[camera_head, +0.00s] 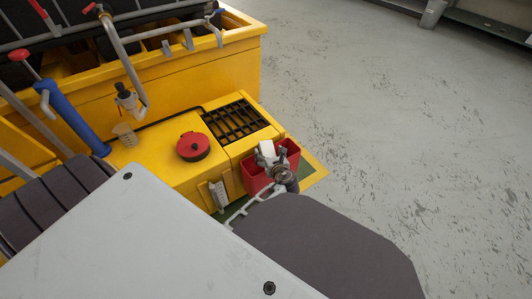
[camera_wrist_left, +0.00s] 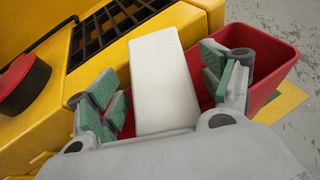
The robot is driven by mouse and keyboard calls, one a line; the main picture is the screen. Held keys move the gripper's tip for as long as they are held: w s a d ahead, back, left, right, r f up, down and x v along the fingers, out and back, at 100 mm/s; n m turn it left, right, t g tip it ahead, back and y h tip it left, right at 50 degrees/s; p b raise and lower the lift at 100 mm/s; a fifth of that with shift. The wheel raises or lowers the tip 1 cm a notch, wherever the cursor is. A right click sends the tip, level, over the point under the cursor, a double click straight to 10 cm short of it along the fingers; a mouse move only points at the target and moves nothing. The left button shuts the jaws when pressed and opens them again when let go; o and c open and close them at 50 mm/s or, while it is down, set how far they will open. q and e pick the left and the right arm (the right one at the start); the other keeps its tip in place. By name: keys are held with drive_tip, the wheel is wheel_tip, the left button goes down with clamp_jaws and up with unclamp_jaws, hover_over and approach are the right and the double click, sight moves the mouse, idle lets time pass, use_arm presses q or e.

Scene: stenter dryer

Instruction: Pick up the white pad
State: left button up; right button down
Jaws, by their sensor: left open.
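The white pad (camera_wrist_left: 163,65) is a pale, oblong block in the left wrist view. It lies between the two green-padded fingers of my left gripper (camera_wrist_left: 165,88), with a visible gap on either side. The fingers are open and do not grip it. Its near end is hidden by my gripper's body. In the head view the white pad (camera_head: 267,149) is small, at the red bin (camera_head: 290,158), with my left gripper (camera_head: 271,161) over it. I cannot tell how deep it sits in the bin. My right gripper is not in view.
The red bin stands against the yellow machine (camera_head: 172,160), beside a black grate (camera_head: 237,120) and a red round cap (camera_head: 193,146). A blue-handled tool (camera_head: 72,115) is at the left. Open grey floor (camera_head: 420,130) lies to the right.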

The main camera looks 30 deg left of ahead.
use_arm(q)
drive_tip(key=shift+w+a, duration=0.1)
idle(0.5)
drive_tip(key=shift+c, duration=0.7)
drive_tip(key=c, duration=1)
drive_tip(key=shift+o, duration=0.2)
drive_tip(key=shift+r, duration=0.15)
